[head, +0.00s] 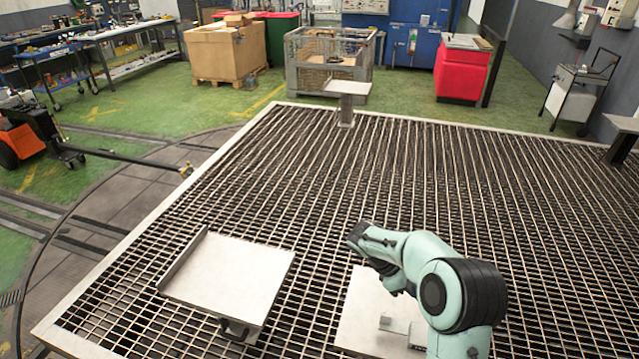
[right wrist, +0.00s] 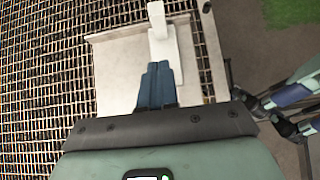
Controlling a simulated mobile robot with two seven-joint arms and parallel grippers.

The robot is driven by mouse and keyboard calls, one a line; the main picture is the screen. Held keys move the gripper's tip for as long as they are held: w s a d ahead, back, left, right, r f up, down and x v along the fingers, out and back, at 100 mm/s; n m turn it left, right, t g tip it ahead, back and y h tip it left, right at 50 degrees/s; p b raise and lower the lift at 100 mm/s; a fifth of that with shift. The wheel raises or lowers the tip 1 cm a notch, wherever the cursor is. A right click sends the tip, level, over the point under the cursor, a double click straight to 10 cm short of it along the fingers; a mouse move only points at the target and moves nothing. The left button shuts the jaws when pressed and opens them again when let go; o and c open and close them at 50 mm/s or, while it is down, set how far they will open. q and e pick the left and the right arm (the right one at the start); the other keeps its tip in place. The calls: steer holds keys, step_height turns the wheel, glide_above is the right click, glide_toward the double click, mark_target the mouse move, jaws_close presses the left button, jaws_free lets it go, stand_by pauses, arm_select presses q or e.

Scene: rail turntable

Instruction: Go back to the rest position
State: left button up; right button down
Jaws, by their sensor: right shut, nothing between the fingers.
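My right arm (head: 425,265) reaches over the grating from the lower right in the head view, above a pale plate (head: 362,300). Its fingertips are hard to make out there. In the right wrist view my right gripper (right wrist: 157,72) is shut, with its dark blue fingers together and nothing between them. Beyond the fingertips, a white upright piece (right wrist: 160,35) stands on the pale plate (right wrist: 115,65); I cannot tell whether the tips touch it.
A second pale plate with a raised edge (head: 228,275) sits on the grating to the left. A small pedestal (head: 346,90) stands at the far edge and another grey stand (head: 622,140) at the right. The middle of the grating (head: 400,180) is clear.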

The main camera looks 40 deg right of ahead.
steer(key=shift+f, duration=0.1)
steer(key=a+f+y, duration=0.1)
steer(key=a+f, duration=0.2)
steer(key=f, duration=0.1)
steer(key=w+a+f+t+y, duration=0.1)
steer(key=a+f, duration=0.2)
steer(key=f, duration=0.1)
steer(key=a+f+y, duration=0.1)
steer(key=a+f, duration=0.2)
steer(key=f, duration=0.2)
steer(key=shift+w+f+t, duration=0.1)
steer(key=shift+w+t, duration=0.1)
steer(key=shift+t, duration=0.2)
steer(key=s+a+f+m+t+y, duration=0.1)
steer(key=s+a+f+m+y, duration=0.15)
steer(key=a+f, duration=0.6)
steer(key=s+a+f+m+t+y, duration=0.1)
steer(key=s+a+f+m+y, duration=0.15)
steer(key=a+f, duration=0.65)
steer(key=s+a+f+m+t+y, duration=0.1)
steer(key=s+a+m+t, duration=0.1)
steer(key=s+a+m, duration=0.4)
steer(key=shift+s+a+f+m, duration=0.3)
steer(key=shift+s+a, duration=0.4)
steer(key=shift+a, duration=1.4)
